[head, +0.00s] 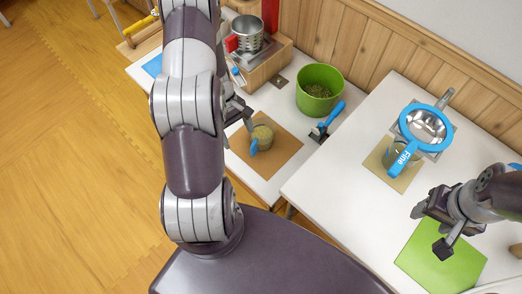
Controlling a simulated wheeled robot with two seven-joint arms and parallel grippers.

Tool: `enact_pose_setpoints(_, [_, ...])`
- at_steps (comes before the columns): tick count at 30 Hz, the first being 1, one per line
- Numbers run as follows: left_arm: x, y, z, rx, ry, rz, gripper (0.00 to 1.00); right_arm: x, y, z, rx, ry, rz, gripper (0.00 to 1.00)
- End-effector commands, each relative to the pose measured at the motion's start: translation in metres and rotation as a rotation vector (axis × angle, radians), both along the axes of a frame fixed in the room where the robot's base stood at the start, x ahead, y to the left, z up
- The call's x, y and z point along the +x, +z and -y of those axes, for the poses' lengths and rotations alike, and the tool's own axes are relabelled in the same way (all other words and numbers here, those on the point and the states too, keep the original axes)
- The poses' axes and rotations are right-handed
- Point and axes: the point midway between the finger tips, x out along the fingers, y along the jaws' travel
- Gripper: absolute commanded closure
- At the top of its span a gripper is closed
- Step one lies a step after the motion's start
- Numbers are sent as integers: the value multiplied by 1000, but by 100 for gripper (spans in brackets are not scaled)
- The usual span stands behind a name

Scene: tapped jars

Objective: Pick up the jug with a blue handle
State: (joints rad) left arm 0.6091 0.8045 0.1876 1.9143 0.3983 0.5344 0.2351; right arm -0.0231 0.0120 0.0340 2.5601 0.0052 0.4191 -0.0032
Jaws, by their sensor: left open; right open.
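A small clear jug with a blue handle (263,132) stands upright on a brown mat (283,151) on the left table. It holds something tan and grainy, and its handle points toward the lower left. My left gripper (243,114) is just above and left of the jug, partly hidden behind my own arm. It is open; I cannot tell whether it touches the jug. My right gripper (431,231) is open and empty above a green mat (440,262) on the right table.
A green bowl (319,90) and a blue-handled brush or scoop (331,118) are right of the jug. A metal cup (247,33) stands on a wooden stand behind. A gap separates the tables.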

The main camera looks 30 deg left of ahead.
Motion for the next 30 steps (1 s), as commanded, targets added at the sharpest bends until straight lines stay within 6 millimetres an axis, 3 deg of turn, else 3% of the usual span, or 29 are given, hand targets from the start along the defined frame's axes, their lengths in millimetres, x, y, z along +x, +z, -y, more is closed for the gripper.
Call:
enact_pose_setpoints(1, [9,-35,-12,-23,150,-16,19,0,-15,0,0,0,1,43])
enact_pose_setpoints(5, [53,-28,-24,-51,415,0,19,0,-5,0,0,0,3,43])
enact_pose_setpoints(24, [53,-131,21,-60,461,-27,19,0,-4,0,0,0,2,43])
enact_pose_setpoints(30, [54,-144,26,-59,461,-24,19,0,-4,0,0,0,2,43])
